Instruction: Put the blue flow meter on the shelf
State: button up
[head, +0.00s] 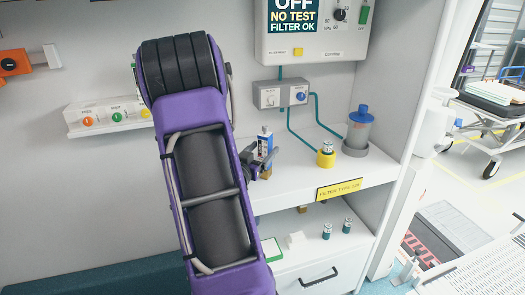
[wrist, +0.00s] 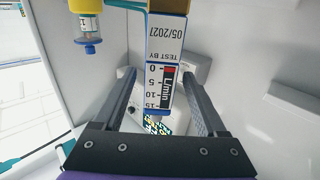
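The blue flow meter (head: 265,142) shows in the head view as a narrow blue and white upright piece at the left of the white upper ledge. In the wrist view the flow meter (wrist: 160,85) shows its L/min scale and a "TEST BY 05/2027" label. My gripper (head: 254,160) is at the meter, partly hidden by my purple arm. In the wrist view my gripper (wrist: 157,75) has its fingers apart on either side of the meter, with gaps visible. A brownish base shows at the meter's end. The lower shelf (head: 305,222) is below the ledge.
A yellow holder with a vial (head: 326,158) and a blue-topped canister (head: 358,130) stand to the meter's right. A blue-knobbed control box (head: 281,96) is on the wall behind. Small vials (head: 347,226) stand on the lower shelf, above a drawer (head: 317,278).

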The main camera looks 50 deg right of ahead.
jog(key=shift+r, duration=0.25)
jog(key=shift+a+f, duration=0.1)
jog(key=shift+a, duration=0.25)
jog(key=s+a, duration=0.2)
jog(key=a, duration=0.9)
jog(key=shift+s, duration=0.15)
